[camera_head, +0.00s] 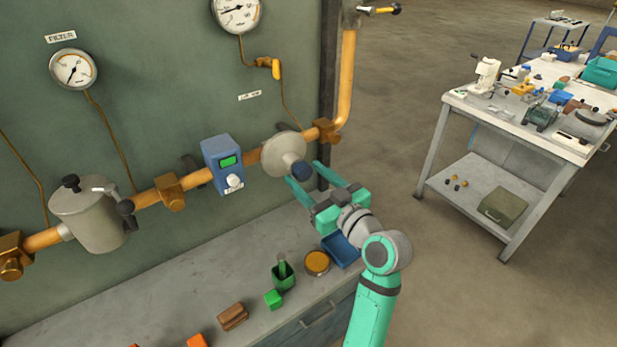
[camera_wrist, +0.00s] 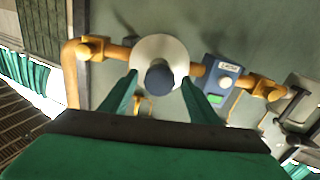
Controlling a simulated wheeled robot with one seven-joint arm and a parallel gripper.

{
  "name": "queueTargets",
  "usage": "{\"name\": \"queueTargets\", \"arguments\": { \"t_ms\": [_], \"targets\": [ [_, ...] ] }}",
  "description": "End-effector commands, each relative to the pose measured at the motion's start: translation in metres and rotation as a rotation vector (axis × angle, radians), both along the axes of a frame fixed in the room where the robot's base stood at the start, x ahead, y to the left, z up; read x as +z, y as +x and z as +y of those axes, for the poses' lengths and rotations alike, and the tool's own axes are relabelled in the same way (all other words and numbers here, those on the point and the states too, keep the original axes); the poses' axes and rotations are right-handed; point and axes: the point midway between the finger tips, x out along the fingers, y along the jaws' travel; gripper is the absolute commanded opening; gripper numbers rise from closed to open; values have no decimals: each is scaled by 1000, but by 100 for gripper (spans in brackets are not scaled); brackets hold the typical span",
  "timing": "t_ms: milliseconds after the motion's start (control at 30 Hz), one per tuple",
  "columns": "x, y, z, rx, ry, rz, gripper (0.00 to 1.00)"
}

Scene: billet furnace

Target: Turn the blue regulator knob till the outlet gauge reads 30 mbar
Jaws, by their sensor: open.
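The blue regulator knob (camera_head: 302,171) sticks out from the front of a round grey regulator body (camera_head: 279,153) on the orange pipe. My gripper (camera_head: 308,178) is open, with its green fingers reaching toward the knob. In the wrist view the knob (camera_wrist: 159,77) lies between the two fingers, with a gap on each side and no contact visible. A gauge (camera_head: 237,12) with a white dial is above the regulator, cut off by the top edge; its reading is too small to make out.
A blue box with a green display (camera_head: 222,164) sits on the pipe left of the regulator. A grey filter pot (camera_head: 92,214) and a second gauge (camera_head: 73,69) are farther left. A bench (camera_head: 190,290) below carries small items. A cluttered worktable (camera_head: 520,122) stands at right.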

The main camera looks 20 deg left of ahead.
Motion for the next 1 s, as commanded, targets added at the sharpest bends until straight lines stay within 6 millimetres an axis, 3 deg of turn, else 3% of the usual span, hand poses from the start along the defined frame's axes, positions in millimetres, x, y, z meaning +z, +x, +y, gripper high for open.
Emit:
{"name": "queueTargets", "arguments": {
  "t_ms": [67,100,267,667,1000],
  "targets": [
    [0,0,0,0,0,0,55],
    [0,0,0,0,0,0,51],
    [0,0,-1,-1,0,0,14],
    [0,0,-2,-3,36,46,14],
    [0,0,-3,-4,190,241,14]
  ]
}}
